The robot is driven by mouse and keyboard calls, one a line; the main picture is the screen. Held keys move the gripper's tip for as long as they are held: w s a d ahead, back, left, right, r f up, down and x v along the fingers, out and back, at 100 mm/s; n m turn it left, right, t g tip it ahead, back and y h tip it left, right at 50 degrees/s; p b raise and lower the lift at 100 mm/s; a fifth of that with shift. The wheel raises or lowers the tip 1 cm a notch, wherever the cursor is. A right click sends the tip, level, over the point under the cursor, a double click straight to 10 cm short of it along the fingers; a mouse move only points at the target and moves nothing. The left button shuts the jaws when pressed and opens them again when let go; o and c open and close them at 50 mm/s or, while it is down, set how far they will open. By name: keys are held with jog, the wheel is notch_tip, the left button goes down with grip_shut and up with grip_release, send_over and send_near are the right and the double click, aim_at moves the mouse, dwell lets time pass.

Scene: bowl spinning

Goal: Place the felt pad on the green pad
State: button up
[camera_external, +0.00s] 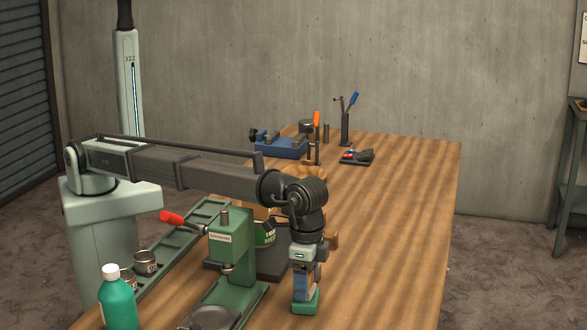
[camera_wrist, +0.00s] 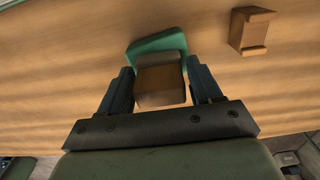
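The green pad (camera_external: 309,304) is on the wooden table, below my gripper (camera_external: 303,284) at the front. In the wrist view, the green pad (camera_wrist: 152,44) shows just beyond the fingertips, partly covered. A brown and grey block-like piece, which looks like the felt pad (camera_wrist: 161,83), lies between the two fingers of my gripper (camera_wrist: 158,68). The fingers appear closed against its sides. The held piece is over or against the green pad; I cannot tell whether they touch.
A green press (camera_external: 230,255) with a red handle stands close to the left of my gripper. A green bottle (camera_external: 118,302) is at the front left. A wooden bracket (camera_wrist: 249,31) lies near the green pad. Tools (camera_external: 280,147) stand at the back; the table's right side is clear.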

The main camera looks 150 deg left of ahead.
jog(key=shift+o, duration=1.1)
jog(key=shift+r, duration=0.1)
notch_tip(320, 180, up, 12)
